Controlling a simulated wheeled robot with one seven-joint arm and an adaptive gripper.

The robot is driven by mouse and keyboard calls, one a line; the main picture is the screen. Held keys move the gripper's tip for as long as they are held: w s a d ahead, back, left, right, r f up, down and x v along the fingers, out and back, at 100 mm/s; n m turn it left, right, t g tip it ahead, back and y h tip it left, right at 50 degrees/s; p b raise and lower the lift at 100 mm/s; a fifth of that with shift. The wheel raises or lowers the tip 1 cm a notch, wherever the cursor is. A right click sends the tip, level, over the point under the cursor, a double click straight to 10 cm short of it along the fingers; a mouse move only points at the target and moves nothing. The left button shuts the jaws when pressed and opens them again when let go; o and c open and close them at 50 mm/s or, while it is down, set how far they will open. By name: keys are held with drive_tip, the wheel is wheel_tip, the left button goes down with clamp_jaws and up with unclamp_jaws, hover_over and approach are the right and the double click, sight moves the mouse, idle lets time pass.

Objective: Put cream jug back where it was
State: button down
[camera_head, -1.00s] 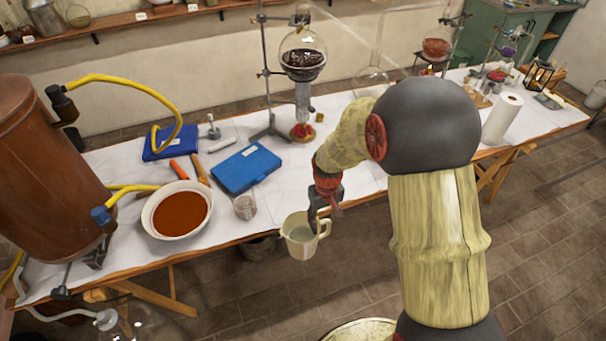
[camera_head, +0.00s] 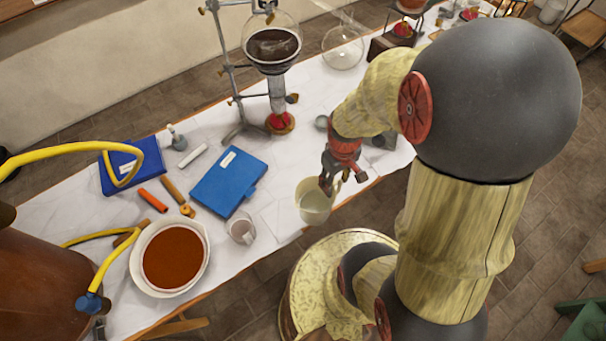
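The cream jug (camera_head: 313,207) is a pale, open-topped jug at the table's front edge, right of centre. Its mouth faces up, and it looks roughly upright. My gripper (camera_head: 331,184) is at the jug's right side, where the handle is, and appears shut on it. The fingers and my wrist partly hide the handle. I cannot tell whether the jug's base touches the table (camera_head: 275,212) or hangs just above it.
A small glass beaker (camera_head: 241,231) stands left of the jug, with a blue case (camera_head: 228,182) behind it. A white bowl of red-brown contents (camera_head: 139,262) is further left. A stand with a round flask (camera_head: 273,47) rises behind. Bare tabletop lies between case and jug.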

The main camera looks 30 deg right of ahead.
drive_tip(key=w+d+f+b, duration=0.2)
drive_tip(key=w+d+f, duration=0.4)
drive_tip(key=w+f, duration=0.6)
drive_tip(key=shift+w+f, duration=0.25)
drive_tip(key=shift+f, duration=0.15)
drive_tip(key=c, duration=1.1)
unclamp_jaws()
drive_tip(key=shift+f, duration=0.1)
drive_tip(key=shift+o, duration=0.2)
